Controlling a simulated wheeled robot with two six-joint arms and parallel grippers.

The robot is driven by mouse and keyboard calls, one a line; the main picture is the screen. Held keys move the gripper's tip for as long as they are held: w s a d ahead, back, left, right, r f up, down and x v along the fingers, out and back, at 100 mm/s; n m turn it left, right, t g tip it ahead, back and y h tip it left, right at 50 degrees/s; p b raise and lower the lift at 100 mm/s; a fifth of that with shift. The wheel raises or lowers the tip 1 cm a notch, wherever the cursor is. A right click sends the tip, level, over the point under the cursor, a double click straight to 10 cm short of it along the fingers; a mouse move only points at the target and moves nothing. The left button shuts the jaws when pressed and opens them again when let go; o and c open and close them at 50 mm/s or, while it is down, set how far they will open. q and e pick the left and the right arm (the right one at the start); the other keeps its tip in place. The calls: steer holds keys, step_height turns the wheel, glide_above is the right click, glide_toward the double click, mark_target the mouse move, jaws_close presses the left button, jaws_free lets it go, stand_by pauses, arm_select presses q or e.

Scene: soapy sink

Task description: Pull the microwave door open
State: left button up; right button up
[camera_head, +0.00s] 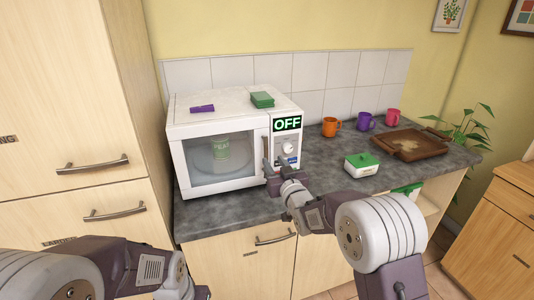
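The white microwave (225,104) stands on the dark counter at the back left, with a green "OFF" display. The upright door handle (266,136) is at the door's right edge. My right gripper (268,166) is at the lower part of the handle; I cannot tell if its fingers are closed around it. My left arm is low at the left, and its gripper cannot be made out.
A purple item (202,108) and a green block (262,100) lie on the microwave. A green-lidded white box (361,165), mugs (331,126) and a brown tray (421,147) stand to the right. A tall cabinet (75,90) borders the left side. Counter (225,216) in front is clear.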

mark_target(266, 152)
steer(key=p+x, duration=0.1)
steer(key=x, duration=0.5)
steer(key=shift+w+a, duration=0.2)
steer(key=shift+a, duration=0.05)
steer(key=shift+w+a+p, duration=0.15)
steer(key=shift+w+p, duration=0.15)
steer(key=shift+w, duration=0.35)
jaws_close()
stand_by(0.5)
